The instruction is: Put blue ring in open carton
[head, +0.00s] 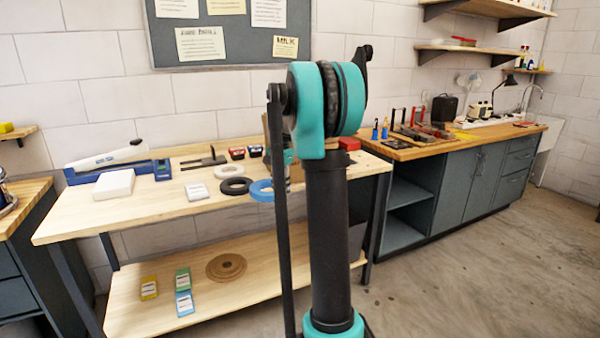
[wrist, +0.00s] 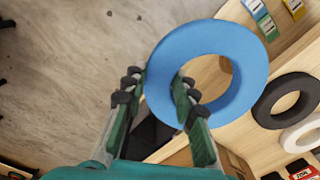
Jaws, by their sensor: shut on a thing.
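The blue ring (wrist: 215,40) is large in the wrist view. My gripper (wrist: 158,88) is shut on its near left band, one finger outside the ring and the other through its hole. In the head view the blue ring (head: 261,191) shows left of my arm, near the bench's front edge; my gripper there is mostly hidden behind the arm. A brown carton (head: 296,174) is partly seen behind my arm on the bench. A brown cardboard edge (wrist: 236,163) shows at the bottom of the wrist view. I cannot see into the carton.
A black ring (head: 236,186) and a white ring (head: 228,171) lie on the wooden bench (head: 150,212), left of the blue ring. A white box (head: 114,184) and a paper trimmer (head: 112,157) stand further left. The lower shelf (head: 130,312) holds small packs and brown discs.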

